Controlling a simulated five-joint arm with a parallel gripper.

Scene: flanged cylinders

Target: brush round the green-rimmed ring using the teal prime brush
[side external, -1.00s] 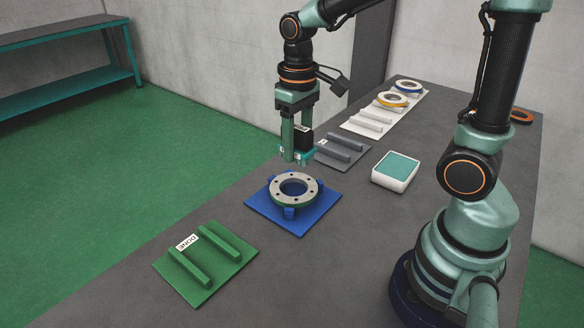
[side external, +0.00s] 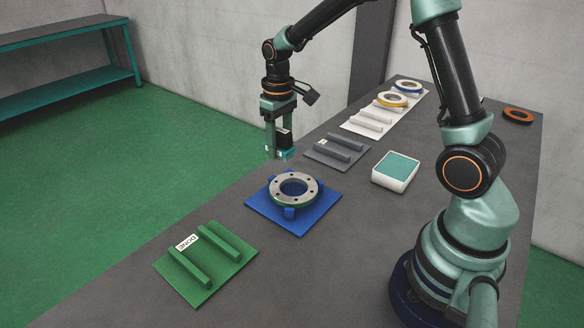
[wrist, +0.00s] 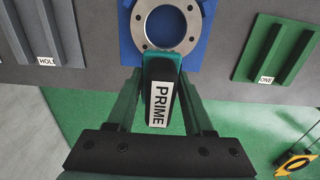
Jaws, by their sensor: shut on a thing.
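The green-rimmed ring (side external: 294,188) lies flat on blue supports on a blue plate (side external: 318,222); its grey face has several bolt holes. It also shows at the top of the wrist view (wrist: 146,42). My gripper (side external: 279,150) is shut on the teal prime brush (side external: 281,153), which has a black body with a white PRIME label in the wrist view (wrist: 160,104). In the side view the brush is above and behind the ring, a little left of it, and looks clear of it. The bristle tip is hard to make out.
A green DONE plate (side external: 207,260) with two bars lies in front. A grey plate with bars (side external: 336,151), a white tray with a teal pad (side external: 396,172), and a white rack (side external: 378,115) with yellow- and blue-rimmed rings stand behind.

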